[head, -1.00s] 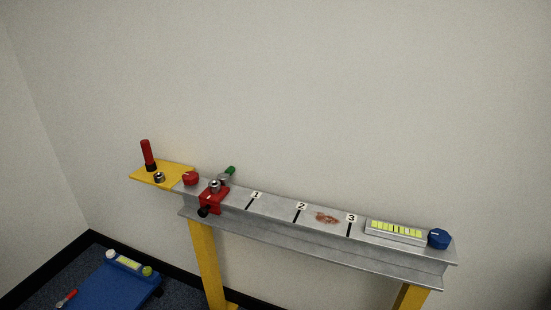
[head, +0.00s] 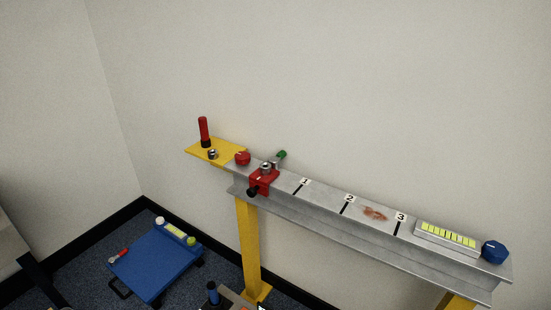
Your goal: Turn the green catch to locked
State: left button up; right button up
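The green catch (head: 281,155) shows in the head view as a small green-tipped lever. It points up and to the right behind the red clamp (head: 264,180). The clamp sits on the grey steel beam (head: 325,203) near its left end and has a metal ring on top and a black knob in front. I cannot tell from here which position the catch is in. Neither of my grippers is in view.
A yellow plate (head: 228,150) at the beam's left end holds a red handle (head: 203,131). A red knob (head: 242,158) is left of the clamp. A gauge (head: 446,237) and blue knob (head: 495,251) are at the right. A blue platform (head: 155,265) is on the floor.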

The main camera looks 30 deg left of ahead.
aim_at(274, 161)
jog(key=k+j+z, duration=0.2)
jog(key=j+z, duration=0.15)
jog(key=z, duration=0.15)
jog(key=k+j+z, duration=0.3)
jog(key=z, duration=0.15)
